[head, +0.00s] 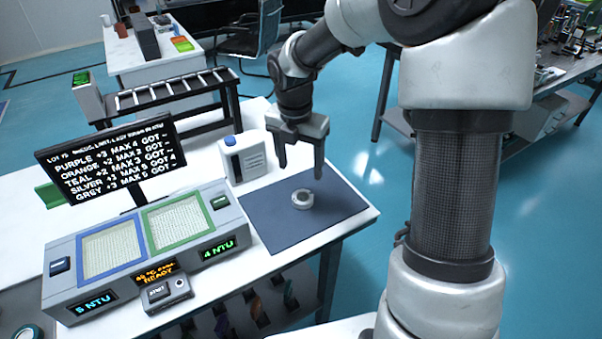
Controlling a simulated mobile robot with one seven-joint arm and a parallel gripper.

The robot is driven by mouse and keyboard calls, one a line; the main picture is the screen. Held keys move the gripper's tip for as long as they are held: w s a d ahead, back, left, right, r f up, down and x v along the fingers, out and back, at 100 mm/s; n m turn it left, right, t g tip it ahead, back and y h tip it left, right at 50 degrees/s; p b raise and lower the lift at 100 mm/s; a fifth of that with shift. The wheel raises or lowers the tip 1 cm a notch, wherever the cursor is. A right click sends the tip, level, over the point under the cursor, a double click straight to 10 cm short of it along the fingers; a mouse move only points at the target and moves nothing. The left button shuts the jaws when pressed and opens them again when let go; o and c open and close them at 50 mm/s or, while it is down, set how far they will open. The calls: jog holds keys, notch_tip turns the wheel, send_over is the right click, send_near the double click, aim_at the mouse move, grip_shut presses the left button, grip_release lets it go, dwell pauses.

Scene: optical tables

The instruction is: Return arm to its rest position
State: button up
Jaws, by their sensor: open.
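My gripper (300,168) points down above the dark blue mat (268,216) at the right end of the white table. Its two fingers are apart with nothing between them. A small round silver-grey piece (302,199) lies on the mat, below and close to the fingertips in the picture; the exact height gap cannot be told. My arm is bent, reaching from the right of the view over to the mat.
A grey instrument (148,250) with a blue-framed and a green-framed panel stands front left, a display screen (112,160) behind it. A white box (243,157) stands behind the mat. A black rack (170,95) is at the back. Blue floor (350,185) is open right of the table.

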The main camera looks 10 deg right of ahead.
jog(key=shift+r, duration=0.5)
jog(key=s+d+r+m+t+p, duration=0.1)
jog(key=s+r+m+t+p, duration=0.3)
jog(key=s+r+m, duration=1.9)
jog(key=m+p, duration=0.4)
jog(key=p, duration=0.1)
jog(key=shift+r+m+y, duration=0.3)
jog(key=shift+r+y, duration=0.1)
